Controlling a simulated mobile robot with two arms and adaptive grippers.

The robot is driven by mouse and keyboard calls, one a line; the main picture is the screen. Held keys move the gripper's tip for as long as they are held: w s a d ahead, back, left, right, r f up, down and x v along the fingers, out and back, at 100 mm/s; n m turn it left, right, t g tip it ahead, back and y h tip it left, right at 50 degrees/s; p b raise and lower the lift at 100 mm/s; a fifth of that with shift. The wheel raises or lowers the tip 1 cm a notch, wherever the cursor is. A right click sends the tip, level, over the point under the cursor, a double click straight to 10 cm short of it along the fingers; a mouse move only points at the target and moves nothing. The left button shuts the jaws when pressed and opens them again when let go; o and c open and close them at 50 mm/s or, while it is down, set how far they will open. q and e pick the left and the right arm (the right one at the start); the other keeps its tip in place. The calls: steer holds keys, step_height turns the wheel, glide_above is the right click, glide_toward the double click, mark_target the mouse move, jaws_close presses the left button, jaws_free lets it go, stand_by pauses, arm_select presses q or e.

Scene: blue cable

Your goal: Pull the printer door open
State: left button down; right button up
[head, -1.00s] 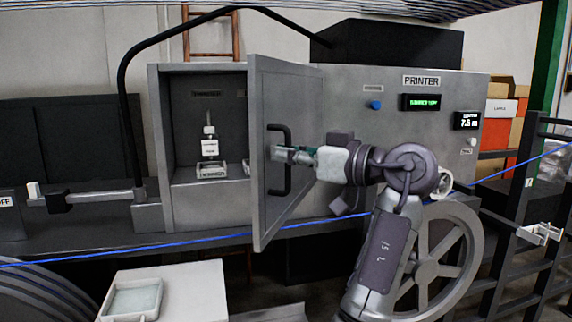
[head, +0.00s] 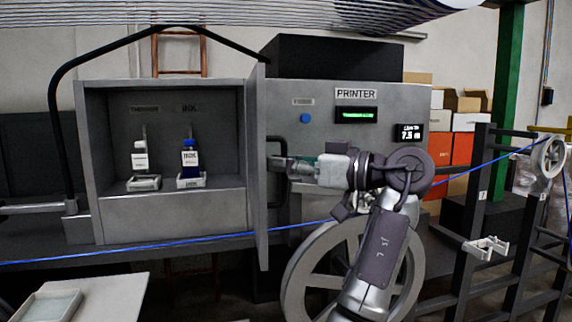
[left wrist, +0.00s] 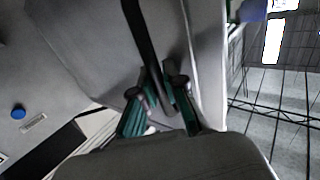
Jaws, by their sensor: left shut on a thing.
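The grey printer door (head: 257,185) stands wide open, seen almost edge-on in the head view. Its hinge side is at the right of the open compartment (head: 165,215). The black door handle (head: 276,200) is on the door's outer face, partly hidden by my gripper. My left gripper (head: 278,163) is shut on this handle. In the left wrist view the dark handle bar (left wrist: 143,35) runs between the greenish fingers of the same gripper (left wrist: 162,100). My right gripper is not in view.
Inside the compartment stand a white-labelled bottle (head: 140,160) and a blue ink bottle (head: 190,158). A spoked wheel (head: 312,278) stands behind my arm. A white table (head: 110,295) is at lower left.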

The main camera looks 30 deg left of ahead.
arm_select(q)
steer(key=shift+s, duration=0.1)
steer(key=c, duration=1.2)
jaws_free()
steer(key=w+d, duration=0.2)
steer(key=d, duration=1)
steer(key=shift+a, duration=0.1)
